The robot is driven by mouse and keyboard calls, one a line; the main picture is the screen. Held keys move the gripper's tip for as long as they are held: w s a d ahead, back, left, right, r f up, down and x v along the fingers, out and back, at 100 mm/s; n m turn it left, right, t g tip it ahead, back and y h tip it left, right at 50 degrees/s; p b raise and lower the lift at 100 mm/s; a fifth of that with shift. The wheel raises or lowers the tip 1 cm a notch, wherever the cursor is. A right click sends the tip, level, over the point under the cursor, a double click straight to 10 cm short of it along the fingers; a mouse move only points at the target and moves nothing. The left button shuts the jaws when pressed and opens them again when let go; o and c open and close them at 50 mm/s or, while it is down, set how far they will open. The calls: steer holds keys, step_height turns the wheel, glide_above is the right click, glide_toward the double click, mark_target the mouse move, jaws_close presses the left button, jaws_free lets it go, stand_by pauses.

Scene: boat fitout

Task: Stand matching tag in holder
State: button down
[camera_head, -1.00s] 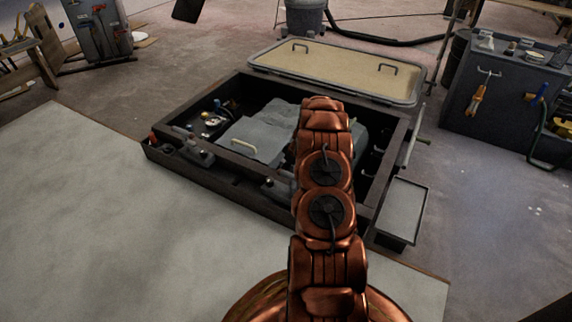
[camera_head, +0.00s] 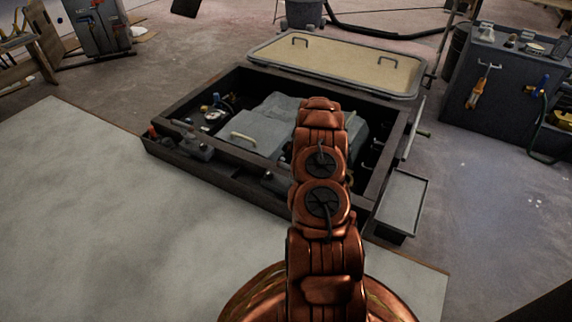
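My copper-coloured arm rises through the middle of the head view and reaches over a dark open-topped hatch box (camera_head: 240,181). My gripper is not visible; the arm hides whatever lies beyond its last visible link. I cannot make out a tag or a tag holder. Inside the box are a grey block with a pale handle (camera_head: 250,138) and small fittings (camera_head: 212,114) at the left. A shallow grey tray (camera_head: 403,200) sits outside the box's right side.
A framed tan lid with two handles (camera_head: 340,66) lies behind the box. A dark cabinet with hanging tools (camera_head: 500,105) stands at the right. A pale panel (camera_head: 110,220) covers the left foreground. Open floor (camera_head: 490,220) lies at the right.

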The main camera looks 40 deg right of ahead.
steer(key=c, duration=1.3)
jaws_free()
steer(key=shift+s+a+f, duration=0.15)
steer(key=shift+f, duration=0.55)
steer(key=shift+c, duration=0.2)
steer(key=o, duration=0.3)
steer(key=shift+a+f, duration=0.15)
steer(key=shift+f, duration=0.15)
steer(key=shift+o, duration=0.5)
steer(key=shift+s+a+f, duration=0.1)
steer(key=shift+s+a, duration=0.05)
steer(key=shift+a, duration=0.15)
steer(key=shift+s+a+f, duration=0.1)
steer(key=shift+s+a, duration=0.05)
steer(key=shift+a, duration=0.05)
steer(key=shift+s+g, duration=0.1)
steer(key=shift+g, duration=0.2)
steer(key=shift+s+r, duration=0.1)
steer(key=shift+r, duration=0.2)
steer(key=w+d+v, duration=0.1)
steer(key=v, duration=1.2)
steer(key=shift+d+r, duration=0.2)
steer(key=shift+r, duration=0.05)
